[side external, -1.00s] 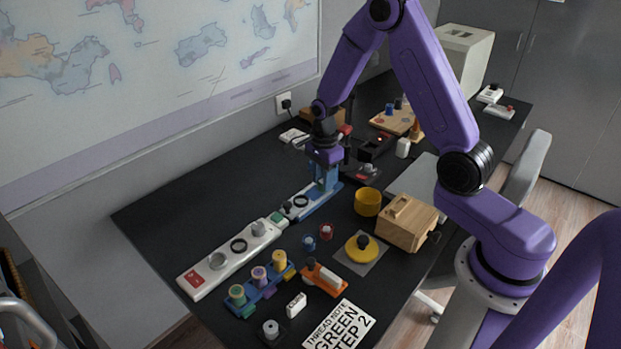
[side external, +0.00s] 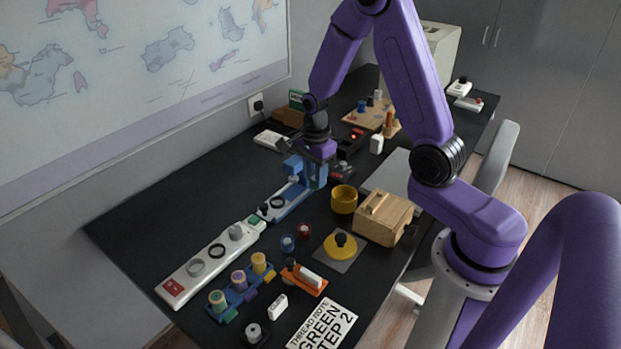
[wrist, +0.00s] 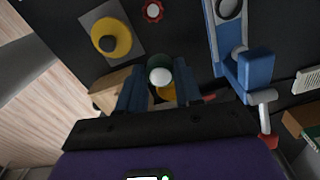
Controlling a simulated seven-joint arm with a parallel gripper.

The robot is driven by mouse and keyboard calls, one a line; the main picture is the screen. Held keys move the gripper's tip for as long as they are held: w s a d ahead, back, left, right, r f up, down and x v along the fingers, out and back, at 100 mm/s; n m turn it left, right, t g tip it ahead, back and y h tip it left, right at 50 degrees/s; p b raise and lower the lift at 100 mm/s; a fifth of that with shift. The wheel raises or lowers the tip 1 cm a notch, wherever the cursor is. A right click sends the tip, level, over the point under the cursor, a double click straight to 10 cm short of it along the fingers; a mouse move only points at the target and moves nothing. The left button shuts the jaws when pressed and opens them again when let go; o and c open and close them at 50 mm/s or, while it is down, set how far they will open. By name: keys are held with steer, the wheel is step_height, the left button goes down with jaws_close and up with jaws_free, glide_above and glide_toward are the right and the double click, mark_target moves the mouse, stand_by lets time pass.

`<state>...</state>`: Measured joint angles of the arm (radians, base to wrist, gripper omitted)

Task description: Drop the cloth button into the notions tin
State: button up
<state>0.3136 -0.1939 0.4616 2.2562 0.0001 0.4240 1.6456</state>
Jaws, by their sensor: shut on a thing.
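My gripper (wrist: 160,85) is shut on a small round piece with a pale face and dark green rim, which I take as the cloth button (wrist: 160,75). In the side view my gripper (side external: 316,178) is above the table, just right of the blue press (side external: 294,164), with the button too small to make out. The open yellow notions tin (side external: 344,202) stands to the right of and nearer than my gripper. In the wrist view the tin (wrist: 166,93) shows partly behind the button and fingers. Its inside is hidden there.
A yellow disc with a black knob (side external: 340,246) lies on a grey mat. A wooden box (side external: 384,218) stands right of the tin. Small red (side external: 304,231) and blue (side external: 288,243) pieces, a spool rack (side external: 240,288) and a white strip device (side external: 208,262) are nearer.

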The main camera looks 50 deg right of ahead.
steer(key=s+d, duration=0.2)
steer(key=d, duration=1.2)
steer(key=shift+w+d+f, duration=0.1)
steer(key=shift+d+f, duration=0.05)
steer(key=shift+f, duration=1.25)
steer(key=shift+w+d+f, duration=0.1)
steer(key=shift+f, duration=1.3)
steer(key=o, duration=1.1)
steer(key=shift+s, duration=0.1)
step_height(320, 180, up, 17)
steer(key=shift+r, duration=0.2)
steer(key=shift+a, duration=0.1)
